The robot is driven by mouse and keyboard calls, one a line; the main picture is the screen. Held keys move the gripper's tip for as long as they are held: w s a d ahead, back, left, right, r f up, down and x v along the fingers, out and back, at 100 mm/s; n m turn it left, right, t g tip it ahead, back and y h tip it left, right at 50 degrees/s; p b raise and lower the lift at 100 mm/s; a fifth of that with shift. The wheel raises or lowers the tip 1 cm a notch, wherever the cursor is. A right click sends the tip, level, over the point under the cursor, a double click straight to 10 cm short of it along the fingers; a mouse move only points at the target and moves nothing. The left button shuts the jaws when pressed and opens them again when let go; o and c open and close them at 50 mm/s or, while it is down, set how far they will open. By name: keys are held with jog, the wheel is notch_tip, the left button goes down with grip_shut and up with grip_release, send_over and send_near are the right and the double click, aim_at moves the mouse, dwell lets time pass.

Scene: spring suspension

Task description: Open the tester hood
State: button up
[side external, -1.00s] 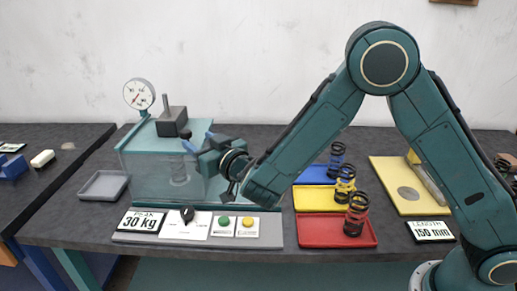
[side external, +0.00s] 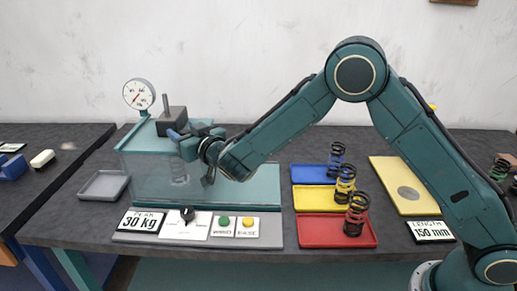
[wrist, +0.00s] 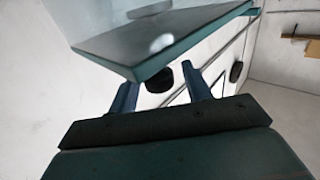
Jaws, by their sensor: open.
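The tester (side external: 150,185) is a clear-walled, teal-edged box at the left-centre of the table, with a faint spring shape (side external: 178,170) inside. Its hood (side external: 140,142) has a teal edge along the top left and looks down over the box. My gripper (side external: 186,131) is open at the hood's upper edge, just in front of a dark block with an upright rod (side external: 170,113). In the wrist view, a teal-edged pane (wrist: 165,60) crosses just beyond my two blue fingers (wrist: 160,82). I cannot tell whether they touch it. My arm hides part of the box's right side.
A gauge (side external: 138,94) stands behind the tester. A control panel (side external: 265,238) with a knob and green and yellow buttons lies in front. A grey tray (side external: 104,185) is left. Blue, yellow and red trays (side external: 318,233) with springs are right, under and beside my arm.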

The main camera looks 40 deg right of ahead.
grip_shut()
jog(key=shift+s+d, duration=0.1)
jog(key=s+d, duration=1.3)
jog(key=shift+s+d, duration=0.3)
jog(key=shift+s, duration=0.05)
grip_release()
jog(key=shift+d+r, duration=0.1)
jog(key=shift+r, duration=0.15)
dwell(0.4)
